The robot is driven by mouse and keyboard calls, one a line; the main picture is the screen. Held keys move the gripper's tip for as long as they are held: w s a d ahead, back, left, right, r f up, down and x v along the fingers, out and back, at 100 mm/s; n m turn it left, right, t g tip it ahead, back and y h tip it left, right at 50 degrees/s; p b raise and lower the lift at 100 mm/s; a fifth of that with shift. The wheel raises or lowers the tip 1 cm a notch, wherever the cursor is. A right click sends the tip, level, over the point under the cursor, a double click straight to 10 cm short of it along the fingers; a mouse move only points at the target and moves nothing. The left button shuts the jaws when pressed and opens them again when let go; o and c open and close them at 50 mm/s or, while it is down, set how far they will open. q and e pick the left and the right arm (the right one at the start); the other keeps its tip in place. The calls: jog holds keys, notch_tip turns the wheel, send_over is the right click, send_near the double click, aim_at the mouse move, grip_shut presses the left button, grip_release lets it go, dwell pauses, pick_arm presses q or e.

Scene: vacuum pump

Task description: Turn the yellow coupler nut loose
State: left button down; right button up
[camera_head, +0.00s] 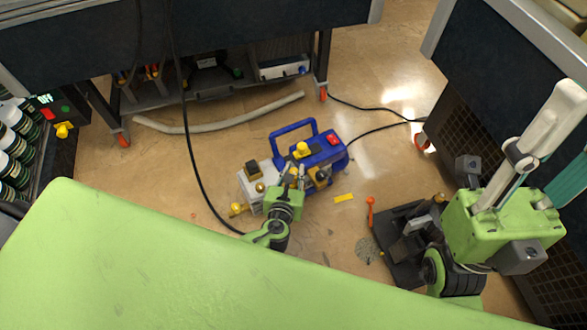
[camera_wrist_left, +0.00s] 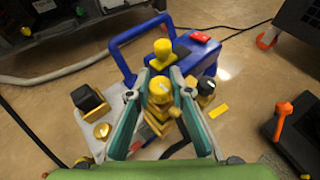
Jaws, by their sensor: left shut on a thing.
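The vacuum pump stands on the floor, with a blue housing (camera_head: 322,151), a blue handle and a grey body (camera_head: 250,188). My left gripper (camera_head: 294,172) reaches down onto the middle of the pump. In the left wrist view its two fingers (camera_wrist_left: 160,88) are shut on the yellow coupler nut (camera_wrist_left: 160,96), one on each side. The nut has a round top with angular yellow parts below it. In the head view the gripper largely hides the nut.
Another yellow knob (camera_wrist_left: 163,50) rises just behind the nut. A black-topped part (camera_wrist_left: 86,98) and a brass cap (camera_wrist_left: 102,131) sit at left. A yellow strip (camera_head: 344,198) lies on the floor at right.

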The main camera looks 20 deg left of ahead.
pick_arm(q)
jog(key=shift+n+y, duration=0.5)
jog(key=shift+y, duration=0.1)
jog(key=c, duration=1.8)
grip_release()
jog(key=v, duration=1.2)
jog(key=shift+r, duration=0.1)
jog(key=shift+w, duration=0.1)
